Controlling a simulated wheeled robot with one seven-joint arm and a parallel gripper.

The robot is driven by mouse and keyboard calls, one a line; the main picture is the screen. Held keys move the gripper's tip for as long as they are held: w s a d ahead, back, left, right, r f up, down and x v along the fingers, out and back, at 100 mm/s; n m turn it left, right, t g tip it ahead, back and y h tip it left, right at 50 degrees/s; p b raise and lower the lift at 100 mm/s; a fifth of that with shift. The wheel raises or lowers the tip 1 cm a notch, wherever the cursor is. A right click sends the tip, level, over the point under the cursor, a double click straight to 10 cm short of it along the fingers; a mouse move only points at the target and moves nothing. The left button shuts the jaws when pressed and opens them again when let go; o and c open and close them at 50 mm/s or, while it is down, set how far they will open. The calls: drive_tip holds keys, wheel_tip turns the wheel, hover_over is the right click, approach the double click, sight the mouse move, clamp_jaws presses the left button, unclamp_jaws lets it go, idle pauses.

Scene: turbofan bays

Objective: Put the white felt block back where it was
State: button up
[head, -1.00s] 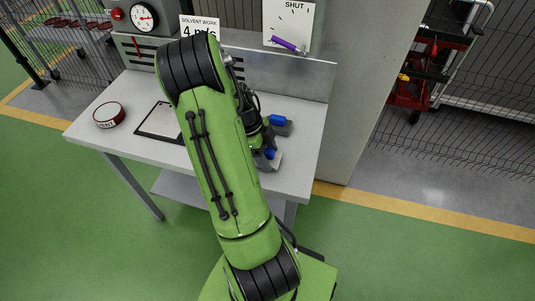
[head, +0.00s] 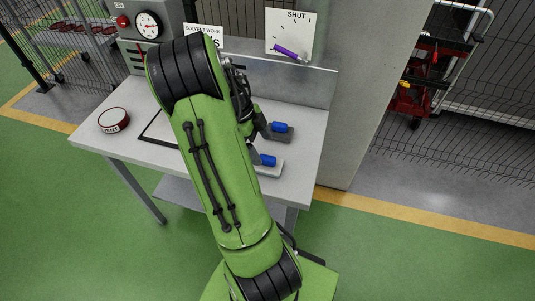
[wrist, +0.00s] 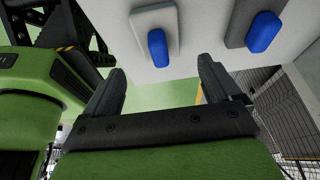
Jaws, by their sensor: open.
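The white felt block (head: 271,170) is a pale slab with a blue grip on top. It lies on the right part of the grey table, near its front edge. It also shows in the wrist view (wrist: 172,42), just beyond my fingertips. My gripper (wrist: 160,82) is open with nothing between its fingers. In the head view my gripper (head: 257,140) is just left of the blocks, partly hidden behind my arm. A dark grey block (head: 283,138) with a blue grip lies behind the white one; it also shows in the wrist view (wrist: 237,28).
A black outlined square (head: 148,136) on the table is partly covered by my arm. A round red-and-white tin (head: 114,121) stands at the table's left. A gauge box (head: 152,28) and a metal back panel (head: 300,83) bound the rear. A concrete pillar stands right.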

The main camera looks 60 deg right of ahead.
drive_tip(key=w+a+r+n+t, duration=0.2)
drive_tip(key=w+a+r+n, duration=0.1)
drive_tip(key=a+r+n, duration=0.45)
drive_tip(key=w+a+r+n+t, duration=0.3)
drive_tip(key=w+a+r+n, duration=0.1)
drive_tip(key=a+r+n, duration=0.3)
drive_tip(key=s+a+r+n+t, duration=0.1)
drive_tip(key=s+a+n+t, duration=0.1)
drive_tip(key=a+n, duration=0.6)
drive_tip(key=s+a+r+n+t, duration=0.1)
drive_tip(key=s+a+n+t, duration=0.2)
drive_tip(key=s+a+n, duration=0.2)
drive_tip(key=a+n, duration=0.3)
drive_tip(key=n, duration=0.3)
drive_tip(key=shift+a+r+n+y+p, duration=0.15)
drive_tip(key=shift+a+n+y+p, duration=0.15)
drive_tip(key=shift+a+n, duration=0.05)
drive_tip(key=shift+s, duration=0.1)
